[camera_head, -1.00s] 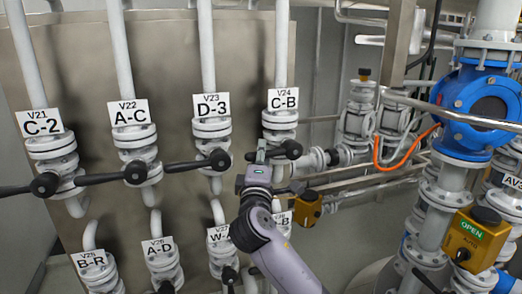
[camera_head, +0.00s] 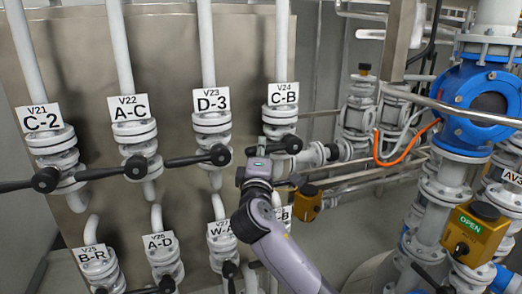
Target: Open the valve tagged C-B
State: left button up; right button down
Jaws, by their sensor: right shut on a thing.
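The valve tagged C-B (camera_head: 283,94) is the rightmost of the upper row on the steel panel, with a white V24 plate above its white flanged body (camera_head: 280,117). Its black lever (camera_head: 292,144) points left from the round hub, across the pipe line, much like the levers beside it. My right gripper (camera_head: 261,154) reaches up from below and is shut on the lever's left part, just left of the hub. The fingers hide some of the lever. My left gripper is out of view.
The D-3 valve (camera_head: 212,124) is close on the left, its black knob (camera_head: 221,155) near my gripper. A lower row, with A-D (camera_head: 159,242), sits below. A yellow box (camera_head: 307,203) is close to the right of my wrist; a blue valve (camera_head: 478,105) stands farther right.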

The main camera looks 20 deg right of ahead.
jog(key=shift+f, duration=0.15)
dwell(0.5)
jog(key=d+f+n+t+y+b, duration=0.1)
jog(key=d+f+n+y+b, duration=0.3)
jog(key=n, duration=0.9)
jog(key=d+f+n+t+y+b, duration=0.2)
jog(key=d+f+n+y+b, duration=0.2)
jog(key=n+y, duration=0.4)
jog(key=shift+w+d+f+n+y+b, duration=0.15)
jog(key=shift+d+f+n+y+b, duration=0.3)
jog(key=shift+n, duration=1.95)
jog(key=shift+a, duration=0.1)
jog(key=c, duration=1.6)
grip_release()
jog(key=shift+c, duration=0.2)
jog(key=shift+o, duration=0.9)
jog(key=shift+r, duration=0.15)
